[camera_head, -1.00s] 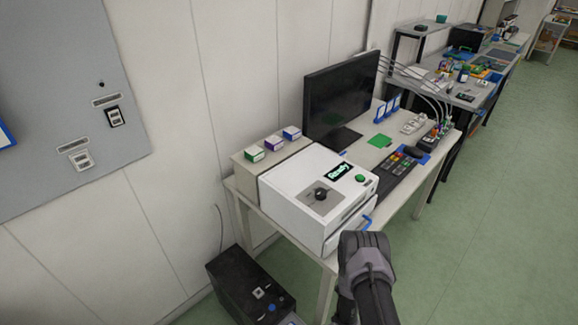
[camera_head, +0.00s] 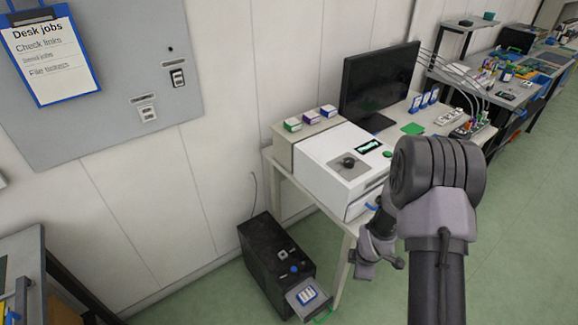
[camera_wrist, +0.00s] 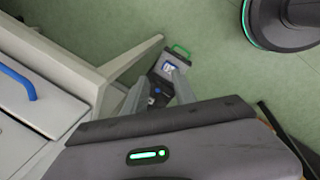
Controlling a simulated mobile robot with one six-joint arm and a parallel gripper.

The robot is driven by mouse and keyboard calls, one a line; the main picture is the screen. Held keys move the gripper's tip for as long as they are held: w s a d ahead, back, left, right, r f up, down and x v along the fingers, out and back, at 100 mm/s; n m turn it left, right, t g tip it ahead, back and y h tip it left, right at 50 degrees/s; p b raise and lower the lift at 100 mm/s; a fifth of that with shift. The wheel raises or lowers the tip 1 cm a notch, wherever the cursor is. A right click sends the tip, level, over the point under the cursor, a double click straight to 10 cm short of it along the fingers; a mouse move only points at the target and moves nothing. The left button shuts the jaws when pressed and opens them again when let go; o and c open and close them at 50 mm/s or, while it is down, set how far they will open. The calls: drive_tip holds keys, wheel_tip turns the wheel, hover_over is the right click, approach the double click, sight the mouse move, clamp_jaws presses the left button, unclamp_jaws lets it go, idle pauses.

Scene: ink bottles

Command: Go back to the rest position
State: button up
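My gripper (camera_head: 378,262) hangs low in the head view, in front of the white printer-like machine (camera_head: 335,160) and the desk's near corner. My folded arm rises large at the right and hides part of the desk. In the wrist view, the two grey fingers of my gripper (camera_wrist: 158,92) stand apart with nothing held between them. Beyond them, lower down, is the black floor unit (camera_wrist: 155,97) with its pulled-out tray (camera_wrist: 172,66), apart from the fingers.
The black unit (camera_head: 268,252) stands on the floor by the desk (camera_head: 283,182), its tray (camera_head: 292,297) out. Three small boxes (camera_head: 310,117) sit behind the machine. A monitor (camera_head: 378,80) stands beyond. Another table (camera_head: 22,250) is at lower left. Green floor is open at right.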

drive_tip(key=s+a+r+m+t, duration=0.1)
drive_tip(key=s+r+m, duration=0.15)
drive_tip(key=r, duration=0.65)
drive_tip(key=s+a+r+m, duration=0.15)
drive_tip(key=r+m, duration=0.25)
drive_tip(key=r, duration=0.4)
drive_tip(key=s+a+r+m+t, duration=0.1)
drive_tip(key=s+r+m, duration=0.15)
drive_tip(key=r, duration=0.65)
drive_tip(key=s+a+r+m, duration=0.2)
drive_tip(key=s+r+m, duration=0.1)
drive_tip(key=s, duration=0.2)
drive_tip(key=s+a+r+m+y+b, duration=0.1)
drive_tip(key=s+a+r+m, duration=0.2)
drive_tip(key=s, duration=0.3)
drive_tip(key=s+a+r+m+t+y, duration=0.1)
drive_tip(key=s+a+r+m, duration=0.1)
drive_tip(key=s+r+m, duration=0.2)
drive_tip(key=shift+s+a+r+m+b, duration=0.3)
drive_tip(key=shift+s+m, duration=0.2)
drive_tip(key=shift+s, duration=0.7)
